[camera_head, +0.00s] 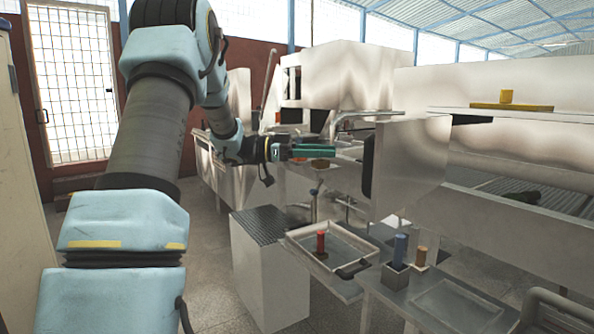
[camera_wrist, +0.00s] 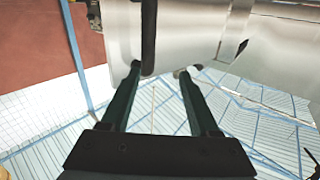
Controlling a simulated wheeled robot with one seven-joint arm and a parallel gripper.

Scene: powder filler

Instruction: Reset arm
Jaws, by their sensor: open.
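My gripper (camera_head: 318,150) is at the end of my raised arm, in the middle of the head view. It points to the right, toward the metal machine (camera_head: 345,75). In the wrist view its two dark fingers (camera_wrist: 160,72) are apart with nothing held between them. Metal surfaces of the machine and the roof show beyond the fingers there. In the head view the gripper is higher in the picture than the tray and the coloured cylinders and is apart from them.
A metal tray (camera_head: 295,236) holds a red cylinder (camera_head: 320,241). A metal panel (camera_head: 412,165) stands right of my gripper.

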